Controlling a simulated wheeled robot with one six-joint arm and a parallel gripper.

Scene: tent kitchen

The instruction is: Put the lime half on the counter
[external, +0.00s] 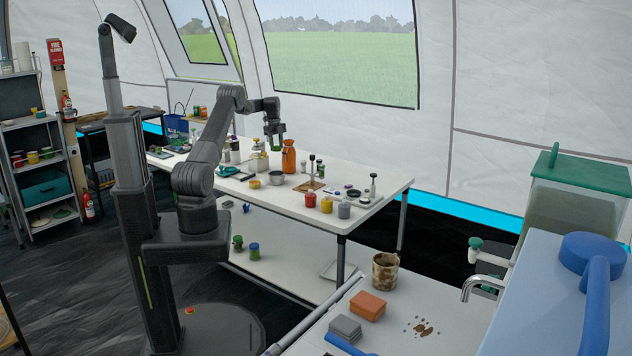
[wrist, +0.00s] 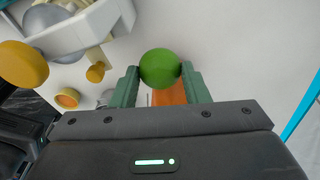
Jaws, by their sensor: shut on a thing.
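My gripper (wrist: 161,80) is shut on the lime half (wrist: 160,68), whose rounded green side faces the wrist camera between the two green fingers. In the external view my gripper (external: 275,143) is above the far part of the long white counter (external: 384,184), near the orange bottle (external: 289,158). The lime half is too small there to tell clearly from the fingers. The white counter top also shows beyond the fingers in the wrist view (wrist: 230,50), and the lime half is held above it.
The orange bottle (wrist: 168,96) shows just under the fingers in the wrist view. A pan (external: 275,178), a red jar (external: 311,200) and several other small items crowd the counter. A sink unit with an orange block (external: 368,305) stands in front.

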